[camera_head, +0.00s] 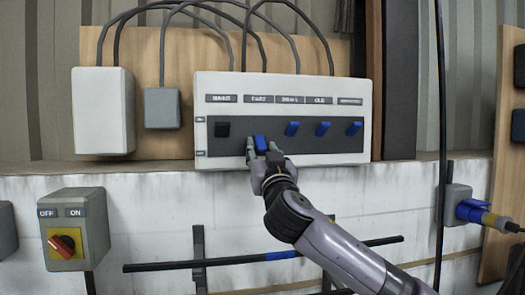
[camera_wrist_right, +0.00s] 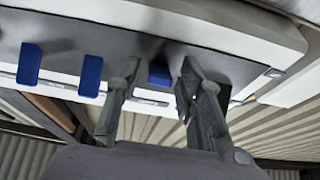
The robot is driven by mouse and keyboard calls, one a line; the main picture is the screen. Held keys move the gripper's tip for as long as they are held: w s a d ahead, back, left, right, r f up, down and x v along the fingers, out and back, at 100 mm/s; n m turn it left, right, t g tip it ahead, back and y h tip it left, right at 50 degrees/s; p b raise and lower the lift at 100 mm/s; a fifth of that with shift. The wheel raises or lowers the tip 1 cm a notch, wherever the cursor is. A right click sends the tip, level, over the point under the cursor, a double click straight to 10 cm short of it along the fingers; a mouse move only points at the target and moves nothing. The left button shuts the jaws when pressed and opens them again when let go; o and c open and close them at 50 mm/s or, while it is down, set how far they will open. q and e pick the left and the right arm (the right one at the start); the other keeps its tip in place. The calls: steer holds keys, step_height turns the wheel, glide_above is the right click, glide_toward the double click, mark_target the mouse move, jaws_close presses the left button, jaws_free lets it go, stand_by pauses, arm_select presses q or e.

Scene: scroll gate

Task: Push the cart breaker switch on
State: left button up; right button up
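The breaker panel (camera_head: 285,88) is a pale box on the wall with a dark strip and a row of labels. The cart switch (camera_head: 260,143) is the blue lever under the label that reads like CART. It sits lower than the other blue levers. My right gripper (camera_head: 263,150) is at this lever with its fingers apart, one on each side. In the right wrist view the blue lever (camera_wrist_right: 160,75) shows between the open fingertips (camera_wrist_right: 160,68). Whether a finger touches it I cannot tell. My left gripper is not in view.
A black lever (camera_head: 222,129) is left of the cart switch; blue levers (camera_head: 292,128), (camera_head: 323,128) and (camera_head: 354,128) are to its right. A grey box with a red knob (camera_head: 62,245) is lower left. A dark bar (camera_head: 240,260) runs below my right arm.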

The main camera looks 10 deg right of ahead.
mark_target(259, 137)
jaws_close()
steer(key=shift+r, duration=0.1)
stand_by(0.3)
steer(key=shift+s+a+r+g+p, duration=0.15)
steer(key=shift+r+g+p, duration=0.3)
steer(key=shift+g+p, duration=0.5)
steer(key=r+g+p, duration=0.1)
steer(key=g+p, duration=0.1)
steer(key=r+g+p, duration=0.1)
steer(key=g+p, duration=0.1)
steer(key=p, duration=0.1)
steer(key=shift+s+r+p, duration=0.2)
steer(key=shift+s+p, duration=0.1)
steer(key=shift+s, duration=0.05)
steer(key=shift+r+g, duration=0.15)
steer(key=shift+g, duration=0.3)
steer(key=r+g, duration=0.1)
steer(key=g, duration=0.2)
steer(key=shift+w+r+p, duration=0.1)
steer(key=shift+r+p, duration=0.05)
steer(key=shift+p, duration=0.25)
steer(key=shift+w+r+g, duration=0.2)
steer(key=shift+r+g, duration=0.2)
steer(key=shift+g, duration=0.5)
steer(key=shift+w+r+g, duration=0.15)
steer(key=shift+r+g, duration=0.2)
steer(key=shift+g, duration=0.55)
steer(key=shift+w+r+g, duration=0.1)
steer(key=shift+r+g, duration=0.15)
steer(key=shift+g, duration=0.05)
